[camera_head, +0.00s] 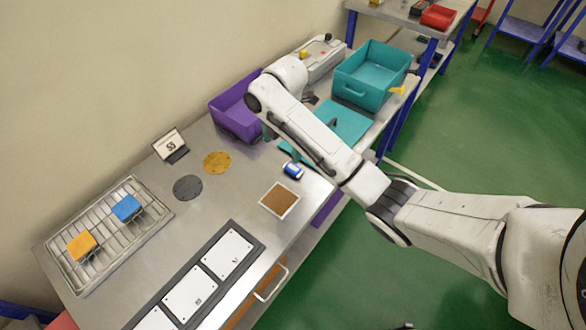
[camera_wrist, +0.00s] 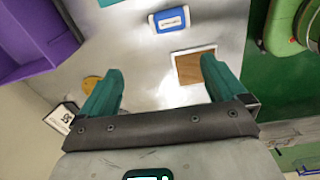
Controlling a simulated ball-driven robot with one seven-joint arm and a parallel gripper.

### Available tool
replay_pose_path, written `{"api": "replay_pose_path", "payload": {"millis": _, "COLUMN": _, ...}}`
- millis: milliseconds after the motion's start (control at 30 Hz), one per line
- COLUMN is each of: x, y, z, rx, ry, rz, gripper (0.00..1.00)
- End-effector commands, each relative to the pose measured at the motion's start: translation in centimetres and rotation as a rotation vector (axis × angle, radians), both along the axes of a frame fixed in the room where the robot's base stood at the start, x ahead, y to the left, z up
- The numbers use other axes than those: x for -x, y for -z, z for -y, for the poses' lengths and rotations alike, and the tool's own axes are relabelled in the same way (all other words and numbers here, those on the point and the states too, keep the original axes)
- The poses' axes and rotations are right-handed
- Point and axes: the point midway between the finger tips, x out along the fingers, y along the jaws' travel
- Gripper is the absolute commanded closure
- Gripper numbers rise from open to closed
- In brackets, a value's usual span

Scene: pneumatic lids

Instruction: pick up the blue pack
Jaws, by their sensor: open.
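A small blue pack with a white label (camera_head: 293,170) lies on the steel bench, just left of my arm in the head view. In the wrist view the blue pack (camera_wrist: 169,19) is near the top edge, beyond my fingertips and apart from them. My gripper (camera_wrist: 160,75) has its two teal fingers spread wide with nothing between them. It hangs above the bench. In the head view my arm partly hides the gripper. A plain blue block (camera_head: 126,208) also sits on a wire rack at the left.
A brown square with a pale frame (camera_head: 280,200) lies near the pack. A purple bin (camera_head: 238,116) stands behind it, with a teal bin (camera_head: 370,75) farther right. A yellow disc (camera_head: 217,162), a grey disc (camera_head: 187,188) and a sign (camera_head: 170,146) are leftward. White plates (camera_head: 190,294) line the front.

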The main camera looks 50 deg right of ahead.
Motion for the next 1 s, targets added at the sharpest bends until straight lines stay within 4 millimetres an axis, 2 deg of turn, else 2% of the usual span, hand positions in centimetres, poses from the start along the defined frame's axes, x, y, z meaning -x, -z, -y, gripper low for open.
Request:
{"api": "replay_pose_path", "payload": {"millis": 33, "x": 0.3, "y": -0.1, "z": 1.5, "rx": 0.015, "ry": -0.026, "rz": -0.021, "gripper": 0.02}}
{"api": "replay_pose_path", "payload": {"millis": 100, "x": 0.6, "y": -0.1, "z": 2.5, "rx": 0.025, "ry": -0.057, "rz": -0.042, "gripper": 0.02}}
{"api": "replay_pose_path", "payload": {"millis": 200, "x": 0.8, "y": 0.6, "z": 2.9, "rx": 0.030, "ry": -0.075, "rz": -0.055, "gripper": 0.02}}
{"api": "replay_pose_path", "payload": {"millis": 400, "x": 0.9, "y": 3.6, "z": 2.9, "rx": 0.028, "ry": -0.074, "rz": -0.055, "gripper": 0.02}}
{"api": "replay_pose_path", "payload": {"millis": 767, "x": 1.2, "y": 6.6, "z": 2.6, "rx": 0.029, "ry": -0.074, "rz": -0.053, "gripper": 0.02}}
{"api": "replay_pose_path", "payload": {"millis": 1000, "x": 1.7, "y": 10.0, "z": 2.4, "rx": 0.030, "ry": -0.074, "rz": -0.052, "gripper": 0.02}}
